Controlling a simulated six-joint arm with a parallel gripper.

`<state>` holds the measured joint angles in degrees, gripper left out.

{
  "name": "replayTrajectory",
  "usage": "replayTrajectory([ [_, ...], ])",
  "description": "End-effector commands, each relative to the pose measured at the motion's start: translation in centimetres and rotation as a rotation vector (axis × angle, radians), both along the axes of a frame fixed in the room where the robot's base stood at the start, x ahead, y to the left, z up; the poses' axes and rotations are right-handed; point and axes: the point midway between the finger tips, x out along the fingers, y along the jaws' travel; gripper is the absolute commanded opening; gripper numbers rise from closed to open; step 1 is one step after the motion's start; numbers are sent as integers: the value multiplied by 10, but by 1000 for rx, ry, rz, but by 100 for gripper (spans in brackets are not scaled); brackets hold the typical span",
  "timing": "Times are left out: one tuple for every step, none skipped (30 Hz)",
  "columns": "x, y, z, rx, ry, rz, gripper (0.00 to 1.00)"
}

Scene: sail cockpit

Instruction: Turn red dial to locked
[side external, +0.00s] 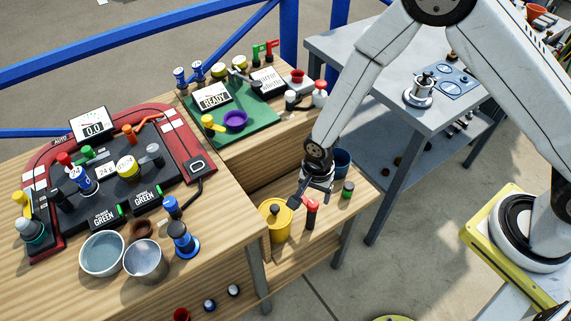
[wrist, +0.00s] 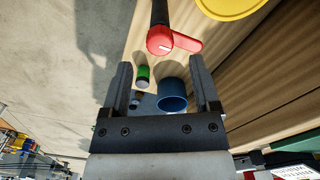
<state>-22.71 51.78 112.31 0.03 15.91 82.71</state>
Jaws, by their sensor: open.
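The red dial (side external: 312,205) stands on the lower wooden shelf, right of a yellow canister (side external: 276,222). In the wrist view, the red dial (wrist: 160,41) shows a round cap with a lever pointing right and a small white mark. A dark post extends from it toward the top edge. My gripper (side external: 299,196) is just above and beside the dial in the side view. In the wrist view my gripper (wrist: 160,62) is open and empty, with the dial beyond its fingertips, between their lines. No locked label is readable.
The yellow canister is close on the other side. The wooden bench (side external: 225,245) with cups and a control panel is at left; a grey table (side external: 335,42) stands behind.

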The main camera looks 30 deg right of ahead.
Motion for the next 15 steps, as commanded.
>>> replayTrajectory([
  [0, 0, -7, -1, 2, 0, 79],
  [0, 0, -10, -1, 2, 0, 79],
  [-1, 0, -14, -1, 3, 0, 79],
  [-1, 0, -17, -1, 3, 0, 79],
  [-1, 0, -20, -1, 2, 0, 79],
  [0, 0, -24, 0, 1, 0, 79],
  [0, 0, -26, 0, 1, 0, 79],
  [0, 0, -28, 0, 1, 0, 79],
  [0, 0, -31, 0, 1, 0, 79],
  [0, 0, -33, -1, 2, 0, 79],
  [-1, 0, -35, -1, 2, 0, 79],
  [0, 0, -37, 0, 1, 0, 79],
  [0, 0, -38, 0, 1, 0, 79],
  [0, 0, -39, 0, 0, 0, 79],
  [0, 0, -40, 0, 0, 0, 79],
])
